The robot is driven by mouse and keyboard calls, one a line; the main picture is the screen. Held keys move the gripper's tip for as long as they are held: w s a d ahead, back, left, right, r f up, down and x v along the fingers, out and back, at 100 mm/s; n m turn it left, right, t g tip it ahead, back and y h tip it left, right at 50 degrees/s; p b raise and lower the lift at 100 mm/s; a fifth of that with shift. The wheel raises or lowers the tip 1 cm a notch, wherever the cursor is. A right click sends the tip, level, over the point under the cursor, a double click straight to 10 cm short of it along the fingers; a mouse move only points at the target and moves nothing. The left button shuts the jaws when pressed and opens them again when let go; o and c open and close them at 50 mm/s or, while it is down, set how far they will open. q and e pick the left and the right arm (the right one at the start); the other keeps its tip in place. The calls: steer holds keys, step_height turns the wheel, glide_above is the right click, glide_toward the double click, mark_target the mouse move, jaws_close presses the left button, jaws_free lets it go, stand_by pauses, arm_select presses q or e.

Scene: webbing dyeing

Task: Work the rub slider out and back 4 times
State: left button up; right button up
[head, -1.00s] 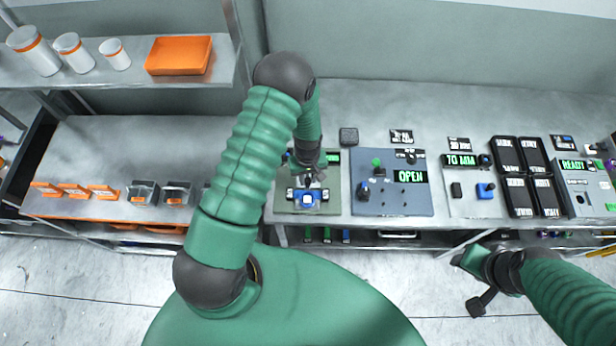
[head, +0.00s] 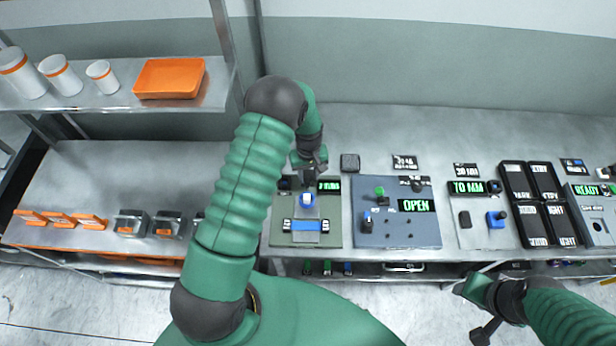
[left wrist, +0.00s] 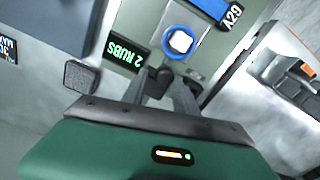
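The rub slider's blue knob with a pale top (head: 306,199) stands on a grey-green plate (head: 332,228), behind a blue strip (head: 306,225). The display (head: 329,185) reads 2 RUBS. In the left wrist view the knob (left wrist: 180,42) lies just beyond my left fingertips (left wrist: 158,76). In the head view my left gripper (head: 309,164) is over the plate's far end. My right gripper (head: 488,303) hangs in front of the table; its fingers are unclear.
A small dark block (head: 350,163) lies behind. Orange holders (head: 60,219) and dark bins stand left. A shelf (head: 215,92) is at upper left.

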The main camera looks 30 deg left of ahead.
arm_select(q)
steer(key=shift+o, duration=1.3)
steer(key=shift+s+r, duration=0.1)
steer(key=shift+s, duration=0.1)
steer(key=shift+a, duration=0.1)
steer(key=shift+r, duration=0.35)
step_height(320, 180, up, 16)
steer(key=b, duration=0.4)
